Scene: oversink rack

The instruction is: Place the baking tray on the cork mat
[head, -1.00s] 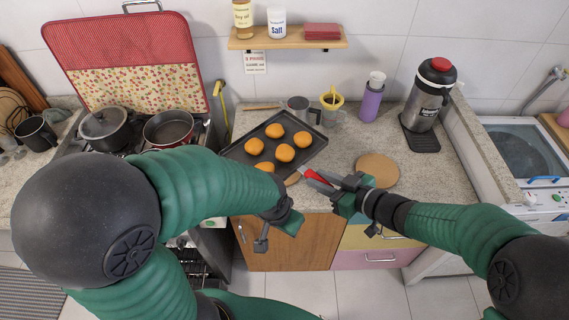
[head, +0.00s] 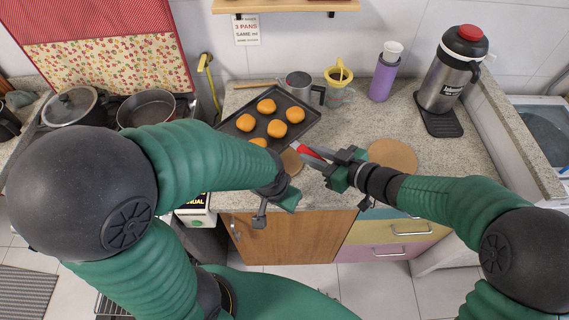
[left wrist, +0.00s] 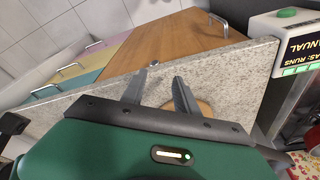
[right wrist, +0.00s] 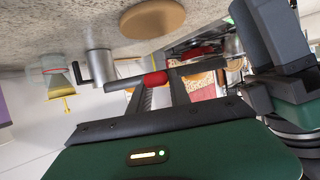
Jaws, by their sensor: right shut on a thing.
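The dark baking tray (head: 245,128) with several orange buns is over the counter's left part, in the head view. My right gripper (head: 326,160) is at its front right corner, shut on its red grip (head: 308,152); the red grip also shows in the right wrist view (right wrist: 155,79). A round cork mat (head: 392,155) lies on the counter to the right of this gripper. A second round cork-coloured piece (head: 291,162) shows partly beneath the tray. My left gripper (left wrist: 163,82) is open and empty by the counter's front edge; its fingers are unclear in the head view.
A large flask (head: 452,72) stands at the back right. A stove with a pot (head: 72,106) and a pan (head: 146,108) is at the left.

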